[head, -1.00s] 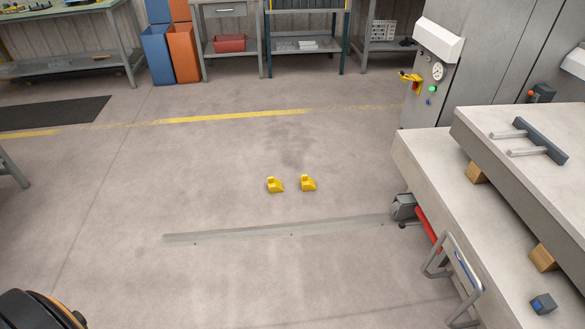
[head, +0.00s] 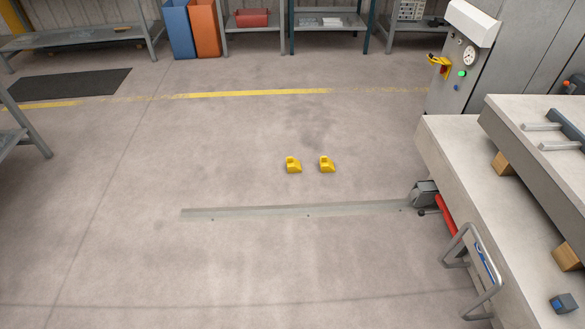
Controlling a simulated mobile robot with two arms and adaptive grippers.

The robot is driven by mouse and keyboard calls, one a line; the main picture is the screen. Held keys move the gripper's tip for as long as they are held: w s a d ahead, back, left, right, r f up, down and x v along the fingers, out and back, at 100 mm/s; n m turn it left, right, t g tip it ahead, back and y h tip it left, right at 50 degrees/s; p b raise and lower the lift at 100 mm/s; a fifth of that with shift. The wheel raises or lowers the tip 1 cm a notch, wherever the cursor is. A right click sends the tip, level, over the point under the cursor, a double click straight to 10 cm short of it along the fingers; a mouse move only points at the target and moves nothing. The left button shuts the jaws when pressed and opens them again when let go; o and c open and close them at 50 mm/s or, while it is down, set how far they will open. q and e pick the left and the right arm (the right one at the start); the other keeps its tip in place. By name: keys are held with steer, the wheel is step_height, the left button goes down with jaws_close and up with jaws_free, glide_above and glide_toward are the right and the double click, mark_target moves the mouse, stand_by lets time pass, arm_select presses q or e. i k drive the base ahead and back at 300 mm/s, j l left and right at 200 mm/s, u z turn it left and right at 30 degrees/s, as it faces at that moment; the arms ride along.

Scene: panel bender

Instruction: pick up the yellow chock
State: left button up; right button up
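Two yellow chocks sit side by side on the concrete floor near the middle of the head view, a small gap between them. One is the left yellow chock (head: 293,165), the other the right yellow chock (head: 327,164). Both rest flat on open floor, beyond a grey metal floor strip. Neither of my grippers shows in the head view, so nothing is seen touching the chocks.
The grey floor strip (head: 300,210) crosses in front of the chocks. A large machine table (head: 455,165) with a metal handle frame (head: 470,265) stands at right. Shelves and blue (head: 178,30) and orange (head: 205,28) bins line the back. Floor at left and front is clear.

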mark_target(294, 166)
steer(key=i+l+u, duration=0.35)
steer(key=i+l, duration=0.7)
